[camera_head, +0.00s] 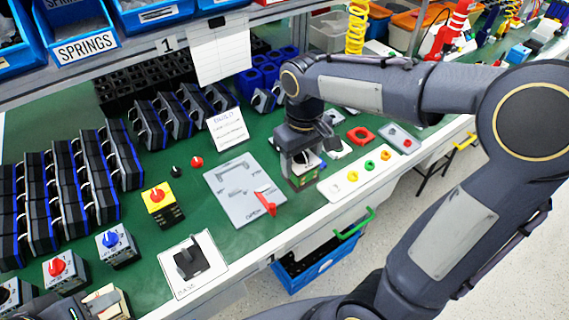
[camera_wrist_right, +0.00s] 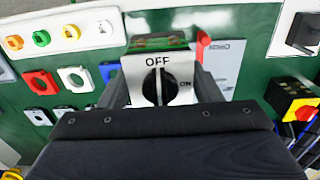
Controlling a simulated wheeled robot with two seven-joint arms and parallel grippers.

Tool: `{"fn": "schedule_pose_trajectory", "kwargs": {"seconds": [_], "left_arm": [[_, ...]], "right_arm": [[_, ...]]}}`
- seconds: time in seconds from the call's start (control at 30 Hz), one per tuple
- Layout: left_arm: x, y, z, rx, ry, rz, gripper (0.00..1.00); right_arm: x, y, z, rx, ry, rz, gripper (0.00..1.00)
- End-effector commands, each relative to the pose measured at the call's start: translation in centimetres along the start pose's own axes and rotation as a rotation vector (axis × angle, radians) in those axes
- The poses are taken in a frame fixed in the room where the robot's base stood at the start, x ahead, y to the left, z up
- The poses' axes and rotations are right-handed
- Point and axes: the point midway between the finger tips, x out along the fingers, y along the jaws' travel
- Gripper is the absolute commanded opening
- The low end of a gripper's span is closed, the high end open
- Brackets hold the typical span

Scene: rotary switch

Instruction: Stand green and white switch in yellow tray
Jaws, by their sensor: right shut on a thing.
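My right gripper (camera_head: 306,160) is shut on the green and white switch (camera_head: 304,179), over the green bench beside the grey drawing plate. In the right wrist view, the switch (camera_wrist_right: 137,71) has a white face marked OFF and ON, a black knob and a green part behind. The right gripper's fingers (camera_wrist_right: 160,88) lie on both sides of it. I cannot tell whether the switch touches the bench. A dark part of what looks like my left gripper (camera_head: 62,306) shows at the bottom left; its jaw state is unclear. I cannot make out a yellow tray.
The grey drawing plate (camera_head: 238,193) with a red pointer is left of the right gripper. A white strip with coloured rings (camera_head: 352,178) is right. A yellow switch (camera_head: 157,196), a blue-knob switch (camera_head: 113,244) and a black-knob plate (camera_head: 192,262) stand farther left. Black racks line the back.

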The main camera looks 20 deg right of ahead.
Motion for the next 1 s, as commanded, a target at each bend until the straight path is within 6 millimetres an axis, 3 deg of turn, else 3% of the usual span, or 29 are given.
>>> {"fn": "schedule_pose_trajectory", "kwargs": {"seconds": [0.1,0.2,0.4,0.57,0.8,1.0], "left_arm": [[-0.1,0.1,-0.1,0.0,0.0,0.0,0.36],[0.0,0.0,0.0,0.0,0.0,0.0,0.36],[0.0,0.0,0.0,0.0,0.0,0.0,0.36],[0.0,0.0,0.0,0.0,0.0,0.0,0.36],[0.2,-0.1,0.1,0.0,0.0,0.0,0.36],[0.2,-0.1,0.1,0.0,0.0,0.0,0.36]], "right_arm": [[1.6,0.8,-2.8,0.002,-0.006,0.001,0.29],[3.7,1.1,-4.2,0.001,-0.005,0.0,0.29],[6.0,1.7,-6.2,0.001,-0.001,-0.001,0.29],[6.7,1.8,-6.8,0.0,0.0,0.0,0.29],[9.9,1.9,-7.0,0.001,-0.002,-0.001,0.29],[10.0,1.9,-7.0,0.0,0.001,-0.001,0.29]]}}
